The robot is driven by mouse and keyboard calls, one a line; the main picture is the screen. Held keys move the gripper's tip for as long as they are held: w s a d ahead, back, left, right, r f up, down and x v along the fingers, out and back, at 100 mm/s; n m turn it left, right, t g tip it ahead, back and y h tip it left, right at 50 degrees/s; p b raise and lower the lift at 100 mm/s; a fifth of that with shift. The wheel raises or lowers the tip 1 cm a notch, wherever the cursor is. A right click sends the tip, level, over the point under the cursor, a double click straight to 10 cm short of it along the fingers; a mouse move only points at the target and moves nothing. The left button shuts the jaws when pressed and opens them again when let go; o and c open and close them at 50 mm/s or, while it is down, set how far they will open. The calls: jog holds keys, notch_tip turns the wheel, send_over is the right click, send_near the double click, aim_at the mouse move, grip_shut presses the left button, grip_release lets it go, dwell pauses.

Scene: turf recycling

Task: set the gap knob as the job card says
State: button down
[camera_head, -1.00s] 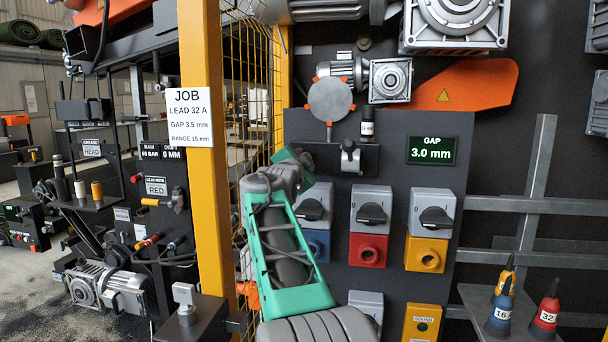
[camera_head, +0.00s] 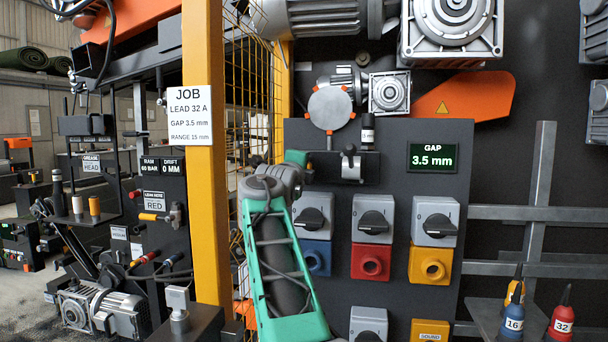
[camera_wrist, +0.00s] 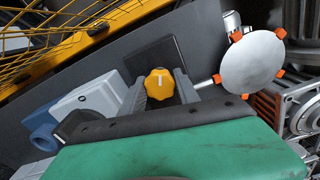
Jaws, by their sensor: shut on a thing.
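The job card (camera_head: 190,116) on the yellow post reads LEAD 32 A, GAP 3.5 mm, RANGE 15 mm. The green gap display (camera_head: 433,157) on the dark panel reads 3.5 mm. The yellow gap knob (camera_wrist: 160,82) shows in the wrist view with a white mark on its face. My gripper (camera_wrist: 162,88) is shut on the knob, one finger on each side. In the head view my arm hides the knob, and the fingertips cannot be made out.
Three grey rotary switches (camera_head: 373,217) sit over blue, red and yellow sockets, right of my arm. A round silver disc (camera_head: 331,108) with orange tabs is above. Blue (camera_head: 516,317) and red (camera_head: 562,317) plugs stand at lower right. The yellow post (camera_head: 205,190) and mesh are left.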

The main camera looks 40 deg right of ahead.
jog(key=shift+w+f+m, duration=0.1)
jog(key=shift+f+m, duration=0.05)
jog(key=shift+m, duration=0.35)
jog(key=c, duration=1.1)
grip_release()
jog(key=shift+a, duration=0.1)
jog(key=shift+o, duration=1)
jog(key=b+v, duration=0.2)
jog(key=v, duration=0.5)
jog(key=shift+s+a, duration=0.3)
